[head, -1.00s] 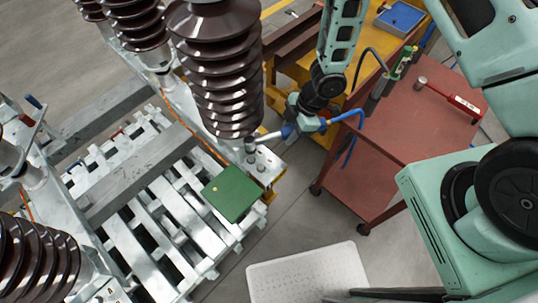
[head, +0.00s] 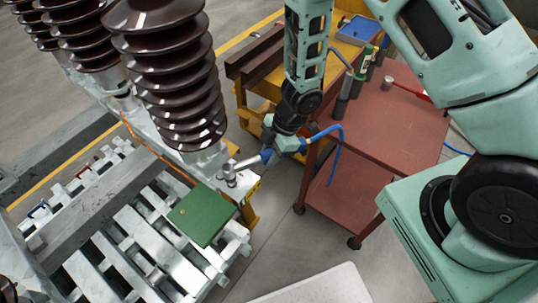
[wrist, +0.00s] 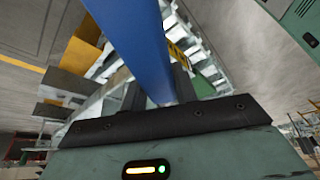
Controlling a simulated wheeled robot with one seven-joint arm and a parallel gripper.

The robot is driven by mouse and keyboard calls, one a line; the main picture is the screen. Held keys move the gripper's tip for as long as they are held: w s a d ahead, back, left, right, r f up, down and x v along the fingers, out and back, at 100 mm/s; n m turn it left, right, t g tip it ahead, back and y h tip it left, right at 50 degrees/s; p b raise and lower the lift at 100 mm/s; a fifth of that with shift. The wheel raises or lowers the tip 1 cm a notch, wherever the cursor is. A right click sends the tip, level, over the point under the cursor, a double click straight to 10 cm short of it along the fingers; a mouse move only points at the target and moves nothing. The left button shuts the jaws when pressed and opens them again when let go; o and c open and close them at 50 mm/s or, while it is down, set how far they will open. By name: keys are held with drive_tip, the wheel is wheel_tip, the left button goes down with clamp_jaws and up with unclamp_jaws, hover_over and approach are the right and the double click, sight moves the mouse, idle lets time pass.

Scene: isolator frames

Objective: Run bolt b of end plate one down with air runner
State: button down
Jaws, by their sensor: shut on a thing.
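My gripper (head: 274,148) is shut on the blue handle of the air runner (head: 267,155). The blue handle also runs between the dark jaws in the wrist view (wrist: 147,45). The runner's metal head (head: 229,168) points left and sits over the end plate (head: 245,186), beside the foot of the big brown insulator. The head and socket hide the bolt under them, so I cannot tell which bolt it is or whether the socket is seated. A blue hose (head: 340,135) loops from the runner to the right.
A green plate (head: 203,215) lies on the galvanised frame just in front of the end plate. The ribbed insulator (head: 175,80) stands close behind the runner. A red cart (head: 395,120) with upright tools stands at right. Floor (head: 290,235) between frame and cart is clear.

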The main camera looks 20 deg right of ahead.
drive_tip(key=shift+p, duration=0.7)
idle(0.6)
drive_tip(key=shift+f+b, duration=0.8)
drive_tip(key=shift+f, duration=0.35)
idle(0.4)
drive_tip(key=shift+f+p, duration=0.4)
idle(2.5)
drive_tip(key=shift+r+p, duration=3.5)
drive_tip(key=shift+p, duration=0.05)
